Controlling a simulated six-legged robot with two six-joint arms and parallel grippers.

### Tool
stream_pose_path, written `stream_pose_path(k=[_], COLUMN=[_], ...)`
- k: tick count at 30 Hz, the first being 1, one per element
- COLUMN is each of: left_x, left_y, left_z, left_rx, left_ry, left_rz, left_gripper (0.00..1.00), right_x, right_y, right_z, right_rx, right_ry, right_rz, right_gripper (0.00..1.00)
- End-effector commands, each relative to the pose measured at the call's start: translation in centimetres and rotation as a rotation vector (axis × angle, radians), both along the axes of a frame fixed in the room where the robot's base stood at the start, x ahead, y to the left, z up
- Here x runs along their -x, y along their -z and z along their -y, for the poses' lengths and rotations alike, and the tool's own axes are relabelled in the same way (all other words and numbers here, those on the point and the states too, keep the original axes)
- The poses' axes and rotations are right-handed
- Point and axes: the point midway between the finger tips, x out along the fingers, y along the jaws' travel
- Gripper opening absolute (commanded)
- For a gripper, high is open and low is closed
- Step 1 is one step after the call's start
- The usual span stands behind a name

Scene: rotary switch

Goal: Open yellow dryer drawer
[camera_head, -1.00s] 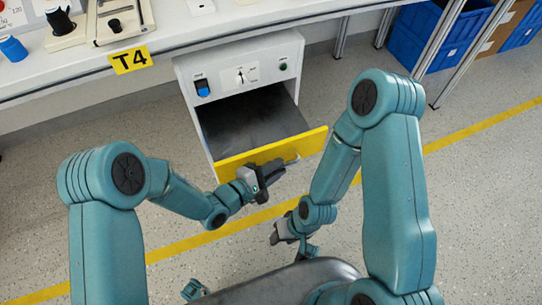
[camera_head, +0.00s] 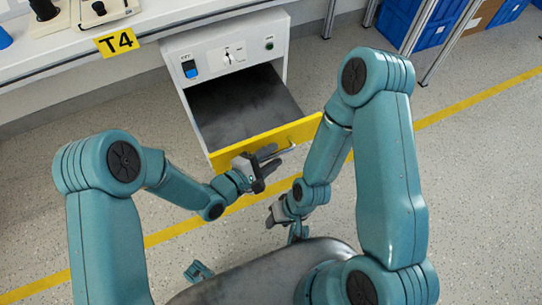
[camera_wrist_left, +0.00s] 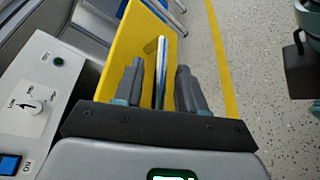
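The yellow-fronted dryer drawer (camera_head: 225,157) stands pulled out of the white dryer (camera_head: 211,50), its dark inside showing in the head view. Its silver handle bar (camera_wrist_left: 160,68) runs between the fingers of my left gripper (camera_wrist_left: 159,88) in the left wrist view, with a gap on both sides. My left gripper, also in the head view (camera_head: 272,162), is open around the handle in front of the yellow panel. My right gripper (camera_head: 274,217) hangs apart from the drawer, nearer my body; its finger opening is too small to judge.
The dryer panel carries a blue button (camera_head: 190,69) and a white dial (camera_head: 227,58). It stands below a white bench (camera_head: 60,60) with a T4 label. Blue crates (camera_head: 412,22) stand at the back right. Speckled floor with a yellow line (camera_head: 455,112) is clear.

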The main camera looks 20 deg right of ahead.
Motion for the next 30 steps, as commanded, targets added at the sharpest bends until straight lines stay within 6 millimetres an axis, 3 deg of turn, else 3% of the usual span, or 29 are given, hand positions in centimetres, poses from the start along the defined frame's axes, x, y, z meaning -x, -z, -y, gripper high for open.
stream_pose_path(k=[10, 14, 30], left_x=[0.3, 0.6, 4.9], left_y=[0.0, -0.3, -3.2], left_z=[0.0, -1.0, -12.8], left_rx=[-0.001, 0.0, 0.0], left_ry=[0.002, -0.002, -0.006], left_rz=[0.001, -0.003, -0.003], left_gripper=[0.4, 0.4, 0.4], right_x=[0.0, 0.0, 0.1], right_y=[0.0, -0.4, -3.3], right_z=[0.0, 0.0, -0.1], right_rx=[0.0, 0.0, -0.001], right_ry=[0.0, -0.001, -0.005], right_rz=[0.0, -0.001, -0.002], right_gripper=[0.43, 0.43, 0.43])
